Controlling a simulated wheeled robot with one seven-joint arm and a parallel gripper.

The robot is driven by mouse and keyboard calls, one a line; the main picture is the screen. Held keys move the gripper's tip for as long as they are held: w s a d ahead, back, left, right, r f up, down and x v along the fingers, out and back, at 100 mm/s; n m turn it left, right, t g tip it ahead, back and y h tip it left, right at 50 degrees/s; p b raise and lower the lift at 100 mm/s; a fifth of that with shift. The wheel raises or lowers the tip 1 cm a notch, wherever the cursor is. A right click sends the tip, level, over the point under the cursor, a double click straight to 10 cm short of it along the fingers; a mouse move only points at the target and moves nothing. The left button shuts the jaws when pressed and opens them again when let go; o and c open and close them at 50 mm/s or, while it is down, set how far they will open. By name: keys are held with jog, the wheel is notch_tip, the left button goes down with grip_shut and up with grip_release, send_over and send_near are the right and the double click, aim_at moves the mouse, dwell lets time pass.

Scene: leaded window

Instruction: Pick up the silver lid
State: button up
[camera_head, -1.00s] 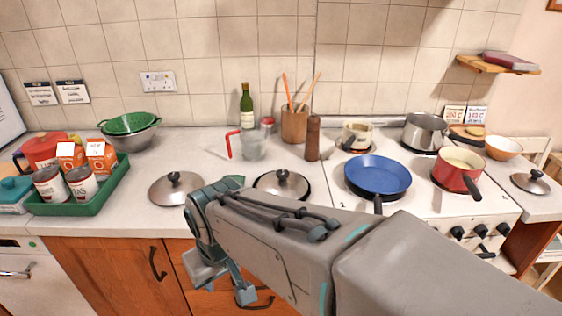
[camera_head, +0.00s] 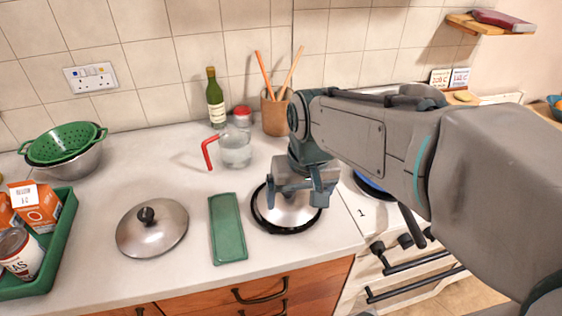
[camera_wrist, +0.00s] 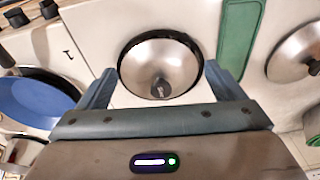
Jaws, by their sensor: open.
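A round silver lid (camera_head: 288,214) with a dark rim lies on the counter left of the stove; I cannot tell whether it sits on a pan. My gripper (camera_head: 294,198) is over it, pointing down, jaws open. In the wrist view the lid (camera_wrist: 158,58) and its knob lie between the spread fingers of my gripper (camera_wrist: 158,78), and nothing is held. In the head view my gripper hides the lid's knob and back part. A second silver lid (camera_head: 152,231) with a black knob lies further left; it also shows at the right of the wrist view (camera_wrist: 298,50).
A flat green rectangular item (camera_head: 228,228) lies between the two lids. A glass jug (camera_head: 236,150) with a red handle, a bottle (camera_head: 215,100) and a utensil pot (camera_head: 274,114) stand behind. A green tray (camera_head: 58,250) is at left. A blue pan (camera_wrist: 35,102) is on the stove.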

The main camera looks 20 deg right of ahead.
notch_tip(320, 180, up, 6)
jog(key=m+g+p, duration=0.2)
jog(key=p, duration=0.1)
send_over(288, 196)
jog(key=w, duration=0.2)
jog(key=f, duration=0.8)
jog(key=shift+w+d, duration=0.15)
jog(key=shift+w, duration=0.05)
jog(key=shift+s+d+f, duration=0.1)
jog(key=shift+s+f, duration=0.05)
jog(key=shift+f, duration=1.25)
jog(key=shift+s+f, duration=0.15)
jog(key=shift+f, duration=1.25)
jog(key=shift+s, duration=0.2)
jog(key=c, duration=1.8)
